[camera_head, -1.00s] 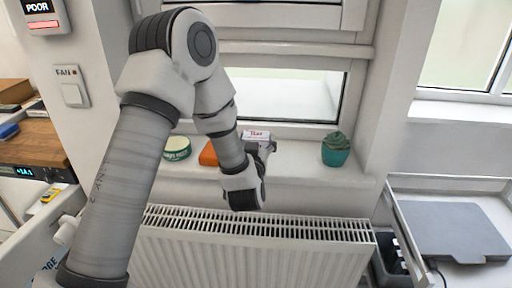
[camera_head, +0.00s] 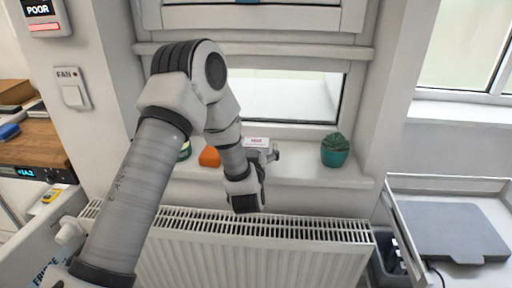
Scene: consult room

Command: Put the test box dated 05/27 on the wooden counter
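A small white box with red print (camera_head: 256,142) stands on the white window sill (camera_head: 309,174) in the head view. Its print is too small to read a date. My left gripper (camera_head: 268,154) is at the box, in front of it, with a finger showing to its right. My arm hides the rest of the gripper, so I cannot tell whether it grips the box. The wooden counter (camera_head: 34,148) is at the left edge. My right gripper is out of view.
An orange object (camera_head: 209,157) and a partly hidden green-and-white tin (camera_head: 185,150) sit left of the box. A teal plant pot (camera_head: 335,157) stands to its right. A radiator (camera_head: 250,255) is below the sill. Books and a blue item (camera_head: 9,131) lie on the counter.

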